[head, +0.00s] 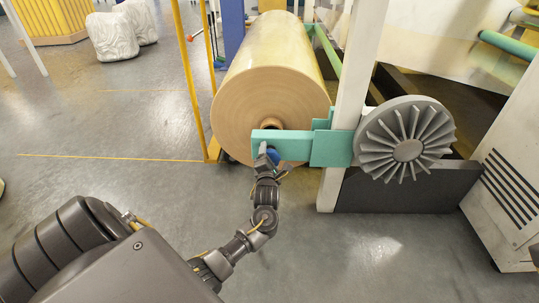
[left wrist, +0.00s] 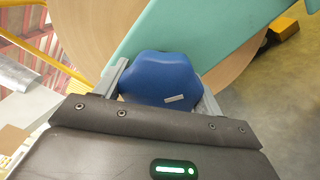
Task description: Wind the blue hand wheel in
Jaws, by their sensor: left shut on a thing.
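The blue hand wheel (left wrist: 160,78) fills the middle of the left wrist view, a lobed knob with a small white label. It sits at the side of a teal arm (head: 283,144) in front of the large tan roll (head: 270,90). In the head view only a bit of the hand wheel (head: 272,153) shows; my gripper and the teal arm hide the rest. My left gripper (head: 265,153) is shut on the hand wheel, with one grey finger on each side of it in the left wrist view. My right gripper is in neither view.
A grey finned wheel (head: 406,140) and a white post (head: 350,100) stand right of the teal arm. A yellow post (head: 190,80) stands left of the roll. White wrapped bundles (head: 112,37) lie at the back left.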

